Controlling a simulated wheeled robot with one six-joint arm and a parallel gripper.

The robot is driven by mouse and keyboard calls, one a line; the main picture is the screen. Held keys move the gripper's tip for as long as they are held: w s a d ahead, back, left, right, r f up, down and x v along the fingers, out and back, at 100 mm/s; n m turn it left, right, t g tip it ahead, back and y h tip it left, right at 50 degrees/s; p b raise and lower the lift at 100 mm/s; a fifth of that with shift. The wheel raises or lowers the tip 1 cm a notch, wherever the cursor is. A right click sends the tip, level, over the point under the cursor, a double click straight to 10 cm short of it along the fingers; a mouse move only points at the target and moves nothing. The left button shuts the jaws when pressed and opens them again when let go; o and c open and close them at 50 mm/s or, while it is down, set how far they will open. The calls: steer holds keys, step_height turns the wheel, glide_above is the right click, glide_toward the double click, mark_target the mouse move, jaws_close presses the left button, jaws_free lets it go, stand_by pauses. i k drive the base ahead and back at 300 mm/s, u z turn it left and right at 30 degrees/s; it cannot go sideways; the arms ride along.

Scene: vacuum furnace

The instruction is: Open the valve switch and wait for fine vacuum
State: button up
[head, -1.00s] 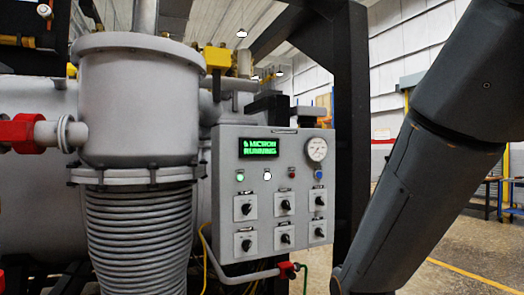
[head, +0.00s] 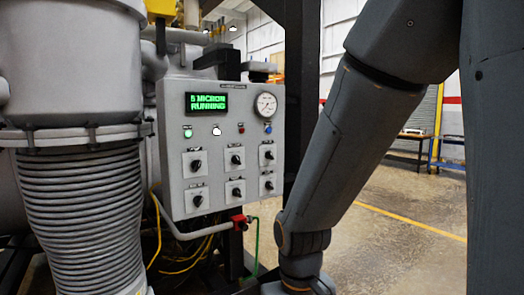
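The grey control panel (head: 220,150) is left of centre in the head view. Its display (head: 207,102) reads "5 MICRON RUNNING" in green. Several black rotary switches sit in two rows below it, such as the upper left switch (head: 196,166) and the lower middle switch (head: 236,193). Their labels are too small to read, so I cannot tell which is the valve switch. A green lamp (head: 187,133) and a white lamp (head: 216,131) look lit. A round gauge (head: 265,104) is at the top right. My arm shows at right; my gripper is out of the frame.
A large grey vessel with ribbed bellows (head: 83,205) stands left of the panel. A pipe with a red valve handle (head: 240,222) runs beneath the panel, near yellow and green cables. A black post (head: 303,90) stands behind it. Open floor (head: 375,240) lies to the right.

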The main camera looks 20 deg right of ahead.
mark_target(269, 154)
steer(key=u, duration=0.05)
steer(key=k, duration=1.1)
steer(key=z, duration=0.7)
steer(key=i, duration=1.35)
steer(key=u, duration=0.65)
